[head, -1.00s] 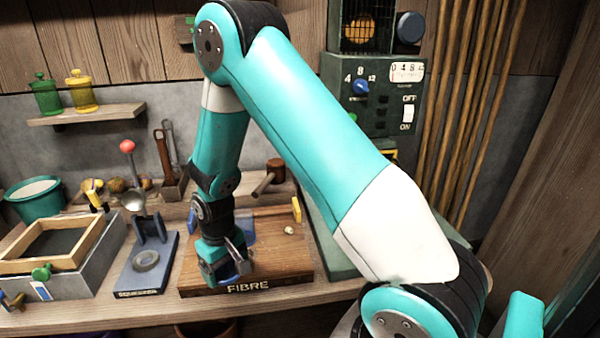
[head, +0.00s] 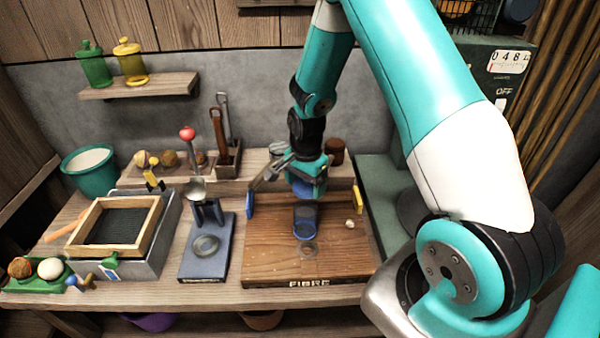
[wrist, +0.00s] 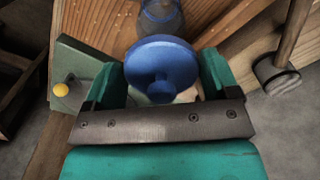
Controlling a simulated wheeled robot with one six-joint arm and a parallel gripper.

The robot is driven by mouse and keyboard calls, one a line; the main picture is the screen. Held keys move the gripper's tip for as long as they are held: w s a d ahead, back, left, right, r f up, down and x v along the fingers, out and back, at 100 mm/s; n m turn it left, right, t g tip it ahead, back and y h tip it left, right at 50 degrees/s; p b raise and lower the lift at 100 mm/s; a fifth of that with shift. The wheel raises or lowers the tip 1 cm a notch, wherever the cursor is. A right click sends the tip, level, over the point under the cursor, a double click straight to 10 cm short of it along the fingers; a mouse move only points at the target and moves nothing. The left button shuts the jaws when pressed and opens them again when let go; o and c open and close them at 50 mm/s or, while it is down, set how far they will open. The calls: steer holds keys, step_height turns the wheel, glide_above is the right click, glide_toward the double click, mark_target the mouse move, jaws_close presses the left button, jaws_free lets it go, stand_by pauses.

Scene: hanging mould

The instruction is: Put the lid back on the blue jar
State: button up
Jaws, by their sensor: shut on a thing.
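The blue lid (head: 302,188) is held in my gripper (head: 304,172), above the wooden board and apart from the jar. In the wrist view the round blue lid (wrist: 165,62) sits between the two teal fingers of my gripper (wrist: 160,84), which are shut on its knob. The see-through blue jar (head: 306,220) stands upright and uncovered on the wooden board, a little below and nearer the front than the lid. In the wrist view the jar (wrist: 160,14) shows at the top edge, partly hidden behind the lid.
The wooden board (head: 265,262) marked FIBRE has blue and yellow end pieces and a small pale lump (head: 349,223). A mallet (head: 336,150) is behind my gripper. A blue stand (head: 208,245) and a wooden frame (head: 146,215) are to the left.

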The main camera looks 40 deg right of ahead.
step_height(320, 180, down, 6)
steer(key=b, duration=0.4)
steer(key=shift+a+b, duration=0.15)
steer(key=shift+b, duration=0.15)
steer(key=shift+a, duration=0.1)
stand_by(1.0)
steer(key=shift+f, duration=0.25)
stand_by(1.2)
steer(key=o, duration=0.8)
